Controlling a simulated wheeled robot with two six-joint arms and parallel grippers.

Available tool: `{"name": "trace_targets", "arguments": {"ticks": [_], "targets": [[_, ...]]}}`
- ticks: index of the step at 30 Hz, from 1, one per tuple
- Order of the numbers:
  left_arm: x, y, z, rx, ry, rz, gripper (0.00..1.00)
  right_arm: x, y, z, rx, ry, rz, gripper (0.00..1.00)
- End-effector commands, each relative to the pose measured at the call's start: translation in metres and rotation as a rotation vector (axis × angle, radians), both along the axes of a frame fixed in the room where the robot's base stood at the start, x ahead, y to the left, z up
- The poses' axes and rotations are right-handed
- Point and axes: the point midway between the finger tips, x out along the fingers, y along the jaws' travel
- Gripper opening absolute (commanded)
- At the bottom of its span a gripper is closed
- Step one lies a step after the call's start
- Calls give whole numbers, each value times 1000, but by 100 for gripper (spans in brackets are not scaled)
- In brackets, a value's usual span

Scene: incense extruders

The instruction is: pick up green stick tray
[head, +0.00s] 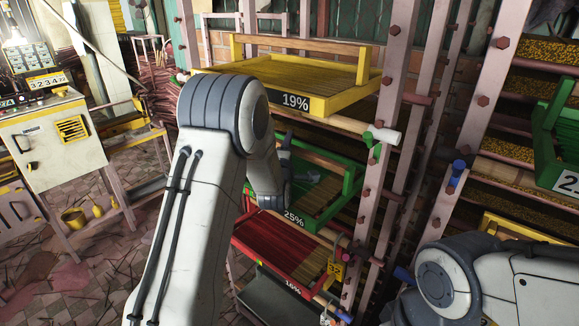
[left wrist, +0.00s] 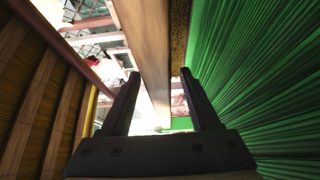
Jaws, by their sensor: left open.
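The green stick tray (head: 349,186), labelled 25%, sits in the rack below a yellow tray in the head view. My left arm hides its left part. My left gripper (head: 308,177) is at the tray, mostly hidden by its own wrist. In the left wrist view the left gripper (left wrist: 160,75) is open, and a wooden bar (left wrist: 150,50) shows between its two fingers. I cannot tell how deep the bar lies between them. Green sticks (left wrist: 260,70) fill the right side of that view. My right arm shows at lower right, its gripper out of frame.
The yellow tray (head: 325,122), marked 19%, is above, and a red tray (head: 275,250) is just below. A dark tray (head: 272,300) is lower still. Pink rack posts (head: 385,130) stand close on the right. Another green tray (head: 555,145) is at far right. A control cabinet (head: 55,140) stands left.

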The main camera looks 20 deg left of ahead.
Motion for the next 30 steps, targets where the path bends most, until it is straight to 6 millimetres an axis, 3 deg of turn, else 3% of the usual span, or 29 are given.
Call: {"name": "trace_targets", "arguments": {"ticks": [4, 12, 14, 17, 18, 30], "targets": [[16, 1, 1, 0, 0, -2, 63, 0, 0, 7, 0, 0, 0, 50], [20, 1, -1, 1, 0, -3, 63, 0, 0, 7, 0, 0, 0, 50], [20, 1, 0, 1, 0, -3, 43, 0, 0, 7, 0, 0, 0, 50], [19, 1, 0, 1, 0, -4, 5, 0, 0, 7, 0, 0, 0, 50], [19, 1, 0, 1, 0, -4, 0, 0, 0, 7, 0, 0, 0, 50], [19, 0, -1, 0, 1, -4, 0, 0, 0, 7, 0, 0, 0, 50]]}}
